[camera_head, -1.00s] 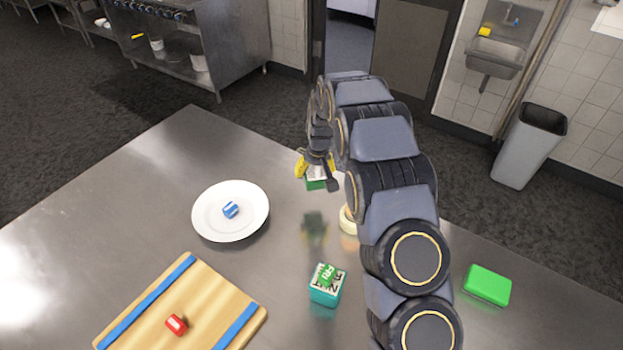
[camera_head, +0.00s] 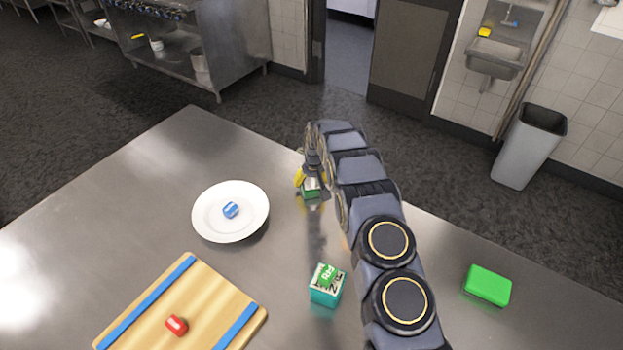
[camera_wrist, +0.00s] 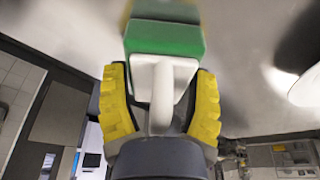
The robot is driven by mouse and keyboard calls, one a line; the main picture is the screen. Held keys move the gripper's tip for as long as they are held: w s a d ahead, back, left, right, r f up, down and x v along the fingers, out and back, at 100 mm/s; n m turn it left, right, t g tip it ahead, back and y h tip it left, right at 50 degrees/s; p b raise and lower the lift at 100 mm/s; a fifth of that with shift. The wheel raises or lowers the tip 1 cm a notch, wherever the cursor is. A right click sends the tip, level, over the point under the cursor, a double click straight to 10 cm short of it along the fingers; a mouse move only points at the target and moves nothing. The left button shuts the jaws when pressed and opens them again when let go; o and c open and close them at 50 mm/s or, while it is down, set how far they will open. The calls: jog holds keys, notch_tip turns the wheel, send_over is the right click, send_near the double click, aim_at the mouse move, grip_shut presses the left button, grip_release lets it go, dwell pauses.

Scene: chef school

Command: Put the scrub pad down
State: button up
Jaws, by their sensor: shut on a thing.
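The scrub pad is green with a white top and a white handle; it shows in the head view (camera_head: 311,189) and large in the wrist view (camera_wrist: 165,38). My gripper (camera_head: 308,177), with yellow fingers, is shut on its handle, one finger on each side in the wrist view (camera_wrist: 162,100). The pad is over the far part of the steel table (camera_head: 150,170), right of the white plate. I cannot tell whether its underside touches the table. My arm covers part of the table to the right of the pad.
A white plate (camera_head: 208,226) holds a small blue item (camera_head: 231,210). A teal box (camera_head: 327,287) stands nearer, beside a cutting board (camera_head: 215,300) with a red item (camera_head: 176,325). A green block (camera_head: 487,286) lies at right. Bare table lies left of the plate.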

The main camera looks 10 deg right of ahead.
jog(key=o, duration=1)
